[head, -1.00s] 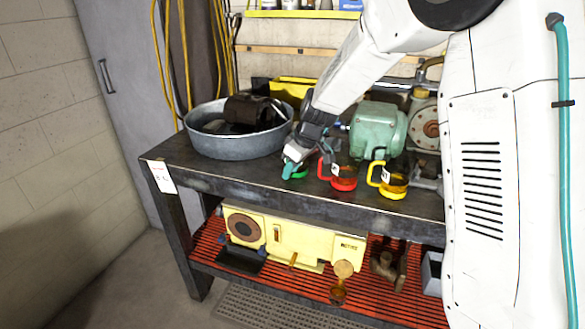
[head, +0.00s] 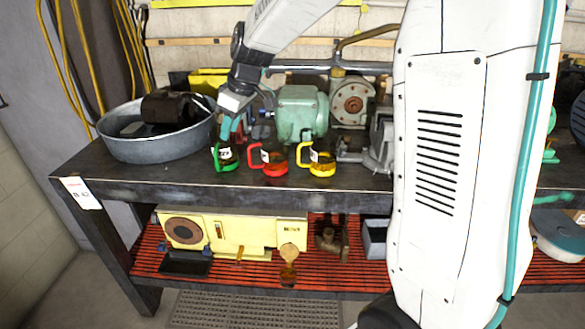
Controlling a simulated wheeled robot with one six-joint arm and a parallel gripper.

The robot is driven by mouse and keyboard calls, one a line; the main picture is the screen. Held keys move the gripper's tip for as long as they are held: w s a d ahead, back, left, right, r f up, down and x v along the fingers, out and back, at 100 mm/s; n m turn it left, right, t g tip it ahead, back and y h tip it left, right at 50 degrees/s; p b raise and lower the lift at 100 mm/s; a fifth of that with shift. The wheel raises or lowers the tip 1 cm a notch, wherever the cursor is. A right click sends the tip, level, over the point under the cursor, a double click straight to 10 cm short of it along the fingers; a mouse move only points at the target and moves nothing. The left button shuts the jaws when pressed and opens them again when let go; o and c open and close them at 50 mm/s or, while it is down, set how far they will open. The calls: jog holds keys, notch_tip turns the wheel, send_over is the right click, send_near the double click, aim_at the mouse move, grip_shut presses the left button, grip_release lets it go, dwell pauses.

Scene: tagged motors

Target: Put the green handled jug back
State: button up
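The green handled jug (head: 229,161) stands upright on the dark workbench top (head: 130,166), at the left end of a row of jugs, with its green handle on its left side and a white tag on it. My gripper (head: 246,118) is just above and behind it. Its fingers look spread, with teal tips, and nothing shows between them. The left fingertip is close above the jug's rim; whether it touches cannot be told. A red handled jug (head: 274,166) and a yellow handled jug (head: 322,166) stand to the right, also tagged.
A grey metal tub (head: 150,148) holding a dark motor stands left of the jugs. A green motor (head: 299,112) and a pump (head: 352,100) are behind them. A vise (head: 380,148) is at right. The lower red shelf (head: 220,280) holds a cream machine (head: 232,231). Bench front-left is clear.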

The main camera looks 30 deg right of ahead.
jog(key=s+d+m+g+h, duration=0.1)
jog(key=s+m, duration=0.3)
jog(key=s, duration=1.4)
jog(key=s+d+r+m+g+h, duration=0.1)
jog(key=s+m, duration=0.3)
jog(key=s, duration=1.5)
jog(key=shift+d+r+h, duration=0.3)
jog(key=shift+d+h, duration=0.1)
jog(key=shift+d, duration=0.05)
